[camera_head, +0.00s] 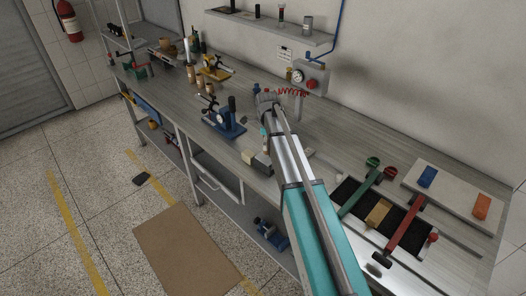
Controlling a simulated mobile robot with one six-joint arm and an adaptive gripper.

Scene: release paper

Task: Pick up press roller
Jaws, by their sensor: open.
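My arm reaches up across the bench from the bottom, and its grey end with my gripper (266,104) is over the middle of the bench, small and partly hidden by the arm. It is open, and I see nothing held in it. I cannot tell for certain which object is the press roller. A small dark cylindrical piece (381,261) lies at the front right of the bench, right of my arm, and may be it. My gripper is far up and left of that piece.
On the workbench (338,137), a blue fixture (223,122) stands left of my gripper. A black bed with green (357,194) and red (406,232) levers lies at right, beside a pale board (457,188) with blue and orange blocks. A wall shelf (270,27) is above.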

